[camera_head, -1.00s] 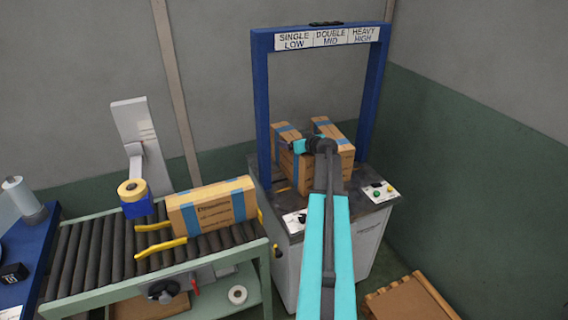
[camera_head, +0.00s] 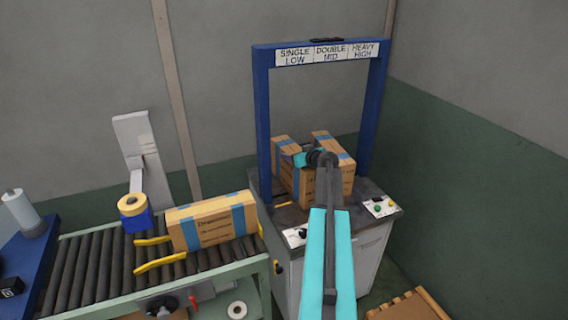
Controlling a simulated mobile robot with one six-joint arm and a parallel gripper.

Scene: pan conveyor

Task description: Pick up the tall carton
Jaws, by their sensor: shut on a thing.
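Brown cartons with blue bands stand close together on the strapping machine: one at the left (camera_head: 284,143), one at the right (camera_head: 345,160), and brown carton sides between and below them (camera_head: 307,186). My gripper (camera_head: 308,158) is over this group, at the far end of my turquoise and grey arm. It is shut on a carton there; my arm hides the jaws, and I cannot tell which carton they hold or whether it is lifted. Another carton with blue bands and print (camera_head: 212,223) stands on the roller conveyor, apart from my gripper. Which carton is the tall one is unclear.
The blue arch (camera_head: 262,130) of the strapping machine rises around the cartons, with a label strip on its top bar. Control panels (camera_head: 380,207) sit on its deck. The conveyor (camera_head: 110,262) carries yellow guides (camera_head: 160,262) and a tape dispenser (camera_head: 134,212). A wooden pallet (camera_head: 410,305) lies at lower right.

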